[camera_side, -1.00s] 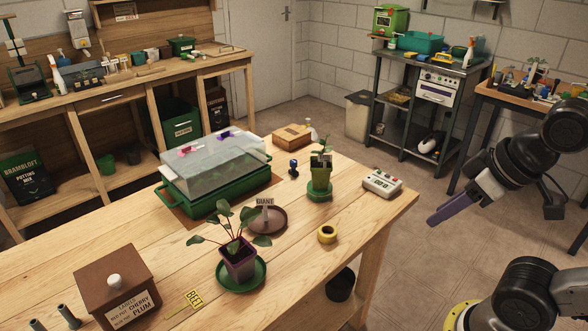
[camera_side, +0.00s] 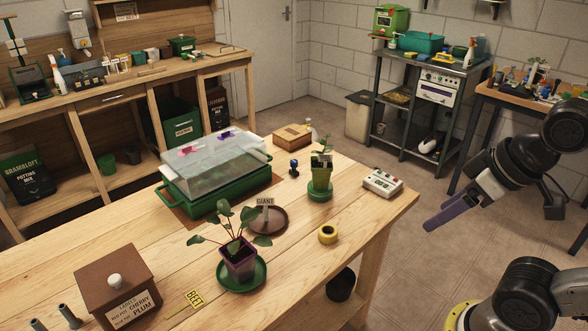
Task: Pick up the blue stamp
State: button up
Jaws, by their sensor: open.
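The blue stamp (camera_side: 294,167) is small, with a dark blue knob on a dark base. My gripper (camera_side: 430,226) is at the right, out past the table's right edge and well away from the stamp. Its purple fingers point down to the left with nothing seen between them. The gap between the fingers is hard to see from this side.
The propagator (camera_side: 215,175) is left; a wooden box (camera_side: 293,135) is behind. A purple pot (camera_side: 238,262) stands in front.

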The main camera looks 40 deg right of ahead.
dwell(0.3)
jog(key=w+d+r+m+t+h, duration=0.1)
jog(key=w+d+r+m+t, duration=0.2)
jog(key=w+r, duration=1)
jog(key=m+g+h, duration=0.2)
jog(key=m+g, duration=0.2)
send_over(294, 161)
jog(key=s+a, duration=0.2)
jog(key=s, duration=0.1)
notch_tip(294, 161, down, 31)
jog(key=shift+x, duration=2.85)
jog(key=shift+w+d+r, duration=0.1)
jog(key=shift+w, duration=0.05)
